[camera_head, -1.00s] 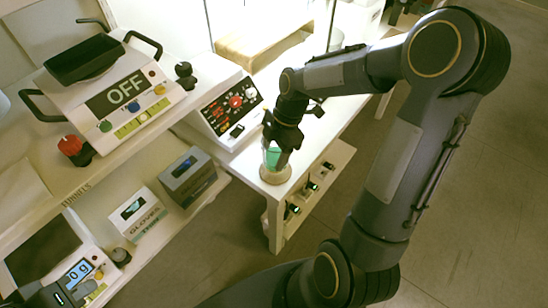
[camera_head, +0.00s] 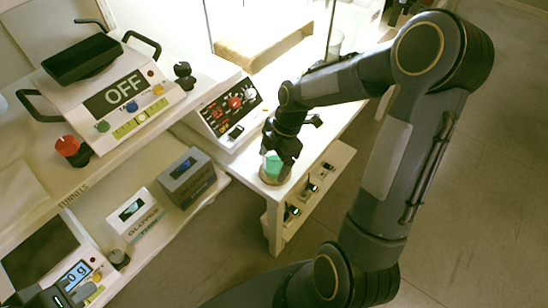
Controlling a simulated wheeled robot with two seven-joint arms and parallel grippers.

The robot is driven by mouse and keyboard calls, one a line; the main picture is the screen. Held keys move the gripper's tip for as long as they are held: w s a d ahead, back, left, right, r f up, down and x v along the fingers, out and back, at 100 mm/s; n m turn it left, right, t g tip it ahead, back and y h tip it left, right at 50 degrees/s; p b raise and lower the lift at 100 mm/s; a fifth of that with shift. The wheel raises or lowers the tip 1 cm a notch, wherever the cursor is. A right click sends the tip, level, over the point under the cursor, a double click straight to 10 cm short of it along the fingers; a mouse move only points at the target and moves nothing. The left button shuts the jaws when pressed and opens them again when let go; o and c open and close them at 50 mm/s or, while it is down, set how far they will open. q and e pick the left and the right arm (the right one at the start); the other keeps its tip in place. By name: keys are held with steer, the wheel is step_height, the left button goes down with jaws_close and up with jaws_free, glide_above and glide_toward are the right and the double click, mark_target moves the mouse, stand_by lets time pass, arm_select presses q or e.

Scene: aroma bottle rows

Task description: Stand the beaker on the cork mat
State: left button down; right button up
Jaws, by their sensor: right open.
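The beaker (camera_head: 273,166), clear with green liquid, appears upright on the round cork mat (camera_head: 266,179) at the near corner of the white table. Only a little of the mat's tan rim shows around its base. My right gripper (camera_head: 283,152) is open, just above and beside the beaker. Its dark fingers overlap the beaker's upper part in the picture, and I cannot tell whether they touch it.
A control box with a red knob (camera_head: 236,103) stands left of the beaker. A wooden block (camera_head: 262,48) lies behind. A shelf with small bottles (camera_head: 318,178) is below the table top. The floor to the right is clear.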

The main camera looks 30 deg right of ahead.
steer(key=shift+r, duration=0.25)
steer(key=p+v, duration=0.1)
steer(key=v, duration=1)
steer(key=s+a+r+m+t, duration=0.2)
steer(key=s+a+m, duration=0.1)
steer(key=s+m, duration=0.5)
steer(key=s+a+r+m+t, duration=0.2)
steer(key=s+a+m+t, duration=0.1)
steer(key=s+m, duration=0.5)
steer(key=m, duration=0.3)
steer(key=shift+s+a+m+t, duration=0.3)
steer(key=shift+s+a+m, duration=0.05)
steer(key=shift+m, duration=0.05)
steer(key=shift+r+p, duration=0.15)
steer(key=shift+p, duration=0.15)
